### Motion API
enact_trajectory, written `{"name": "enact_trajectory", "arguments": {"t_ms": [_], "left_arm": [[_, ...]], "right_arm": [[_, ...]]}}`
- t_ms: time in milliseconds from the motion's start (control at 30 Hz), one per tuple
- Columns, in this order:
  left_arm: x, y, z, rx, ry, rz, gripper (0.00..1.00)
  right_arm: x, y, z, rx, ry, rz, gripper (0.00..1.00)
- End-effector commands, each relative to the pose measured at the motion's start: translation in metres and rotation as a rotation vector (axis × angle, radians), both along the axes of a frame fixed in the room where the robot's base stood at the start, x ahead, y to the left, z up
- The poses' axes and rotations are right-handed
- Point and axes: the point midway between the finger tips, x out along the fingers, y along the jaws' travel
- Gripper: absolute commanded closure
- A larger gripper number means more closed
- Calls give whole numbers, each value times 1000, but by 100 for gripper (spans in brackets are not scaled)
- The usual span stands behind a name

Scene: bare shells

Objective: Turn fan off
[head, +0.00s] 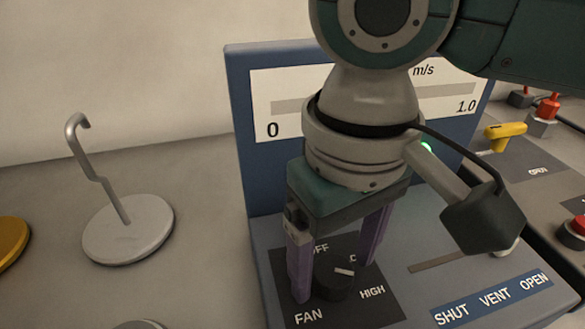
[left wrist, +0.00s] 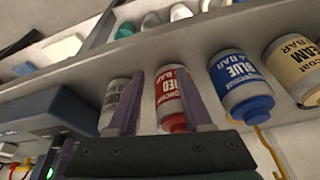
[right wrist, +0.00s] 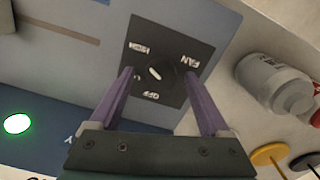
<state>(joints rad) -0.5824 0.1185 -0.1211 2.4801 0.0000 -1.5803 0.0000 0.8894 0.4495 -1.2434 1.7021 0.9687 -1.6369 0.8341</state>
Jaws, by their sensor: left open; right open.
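The dark fan knob (head: 335,284) with a white pointer mark sits on a black plate (head: 372,308) labelled FAN, OFF and HIGH; one label is partly hidden by my finger. I cannot tell exactly which label the mark points to. My right gripper (head: 334,272) is open, pointing down with its purple fingers on either side of the knob. In the right wrist view the knob (right wrist: 159,74) lies between the open fingertips (right wrist: 159,75), with gaps on both sides. My left gripper (left wrist: 158,75) is open and empty, in front of a shelf with cans.
The blue console (head: 245,130) carries a gauge marked 0 to 1.0 m/s, a lit green lamp (head: 426,148) and a SHUT VENT OPEN slider. A hook on a round base (head: 128,230) stands left. A yellow lever (head: 506,131) and red button (head: 578,226) are right.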

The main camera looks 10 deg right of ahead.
Motion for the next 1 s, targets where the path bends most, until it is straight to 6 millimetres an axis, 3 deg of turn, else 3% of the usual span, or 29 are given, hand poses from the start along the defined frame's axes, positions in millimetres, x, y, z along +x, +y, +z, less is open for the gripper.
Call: {"name": "enact_trajectory", "arguments": {"t_ms": [133, 833, 1000], "left_arm": [[0, 1, 0, 2, 0, 0, 50], [1, 1, 0, 4, -3, -1, 50], [1, 1, 1, 4, -3, -1, 50]], "right_arm": [[0, 0, 0, 1, 0, 0, 22], [0, 0, 1, 1, 0, 0, 100], [0, 0, 1, 1, 0, 3, 100]]}}
